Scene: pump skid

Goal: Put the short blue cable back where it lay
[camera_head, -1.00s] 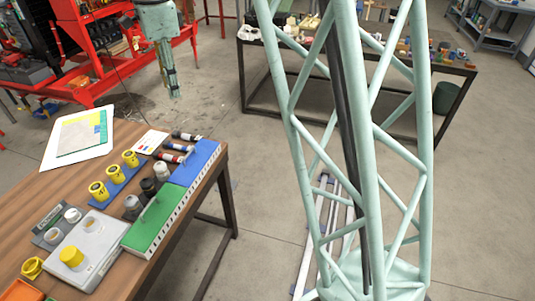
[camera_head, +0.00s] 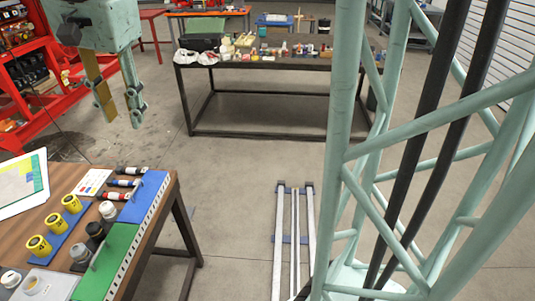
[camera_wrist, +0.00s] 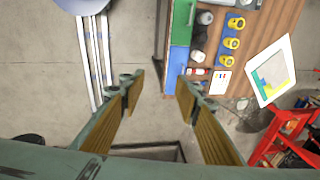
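My gripper (camera_head: 121,122) hangs at the upper left of the head view, above and beyond the wooden table. Its two fingers are spread with nothing between them; the wrist view (camera_wrist: 160,80) also shows an empty gap. I cannot clearly make out a short blue cable. Three short dark pieces with coloured bands lie at the table's far end: one dark and white (camera_head: 131,170), one with blue (camera_head: 123,183), one with red (camera_head: 113,195). They are small and hard to tell apart in the wrist view (camera_wrist: 199,71).
The wooden table (camera_head: 52,178) carries a blue block (camera_head: 145,197), a green block (camera_head: 107,260), several yellow cylinders (camera_head: 71,203) and a colour-patch card (camera_head: 93,181). A cluttered dark table (camera_head: 265,66) stands behind; a red rack (camera_head: 25,75) is at left.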

